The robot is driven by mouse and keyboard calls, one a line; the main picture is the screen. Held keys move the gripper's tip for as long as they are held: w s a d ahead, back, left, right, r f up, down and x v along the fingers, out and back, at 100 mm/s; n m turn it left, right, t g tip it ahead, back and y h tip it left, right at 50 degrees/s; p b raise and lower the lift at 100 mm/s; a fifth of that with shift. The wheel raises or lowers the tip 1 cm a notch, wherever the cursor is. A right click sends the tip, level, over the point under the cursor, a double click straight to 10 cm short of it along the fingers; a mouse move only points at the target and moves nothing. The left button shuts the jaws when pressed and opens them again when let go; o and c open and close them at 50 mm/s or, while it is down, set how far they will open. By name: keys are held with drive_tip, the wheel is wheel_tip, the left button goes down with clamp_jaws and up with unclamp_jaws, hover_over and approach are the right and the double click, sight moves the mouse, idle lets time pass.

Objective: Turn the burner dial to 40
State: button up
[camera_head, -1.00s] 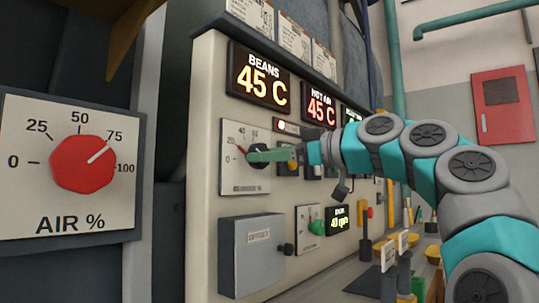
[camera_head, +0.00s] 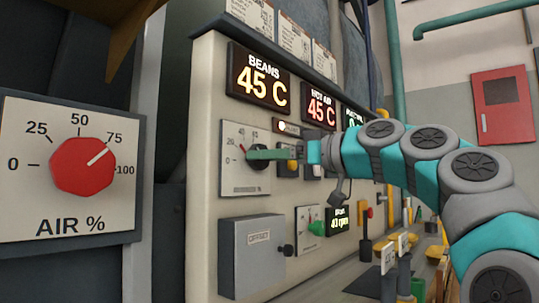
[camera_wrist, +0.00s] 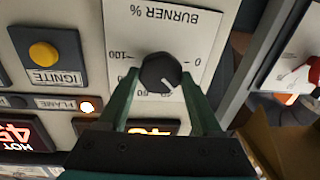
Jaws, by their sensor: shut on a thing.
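The black burner dial (camera_head: 258,164) sits on a white scale plate (camera_head: 237,180) on the panel, with labels 20, 40 and 60 along its top. In the wrist view the plate appears upside down, and the round dial (camera_wrist: 160,72) has a white pointer line directed down and slightly right, towards partly hidden numbers around 40. The exact reading is hard to tell. My gripper (camera_head: 252,155) has its green fingers at the dial. In the wrist view my gripper (camera_wrist: 160,76) has one finger on each side of the dial, shut on it.
A yellow IGNITE button (camera_wrist: 43,54) and a lit FLAME lamp (camera_wrist: 86,107) are beside the burner plate. A grey box (camera_head: 251,255) protrudes below it. Displays reading 45 C (camera_head: 262,82) are above. A red AIR % dial (camera_head: 83,166) is at the left.

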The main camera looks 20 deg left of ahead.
drive_tip(key=m+p, duration=0.1)
drive_tip(key=m, duration=0.4)
drive_tip(key=shift+m, duration=0.3)
idle(0.4)
drive_tip(key=o, duration=1.4)
drive_tip(key=shift+c, duration=0.2)
drive_tip(key=v, duration=0.7)
drive_tip(key=shift+d+f+b, duration=0.25)
drive_tip(key=shift+d+b, duration=0.1)
drive_tip(key=shift+b, duration=0.05)
drive_tip(key=shift+s, duration=0.15)
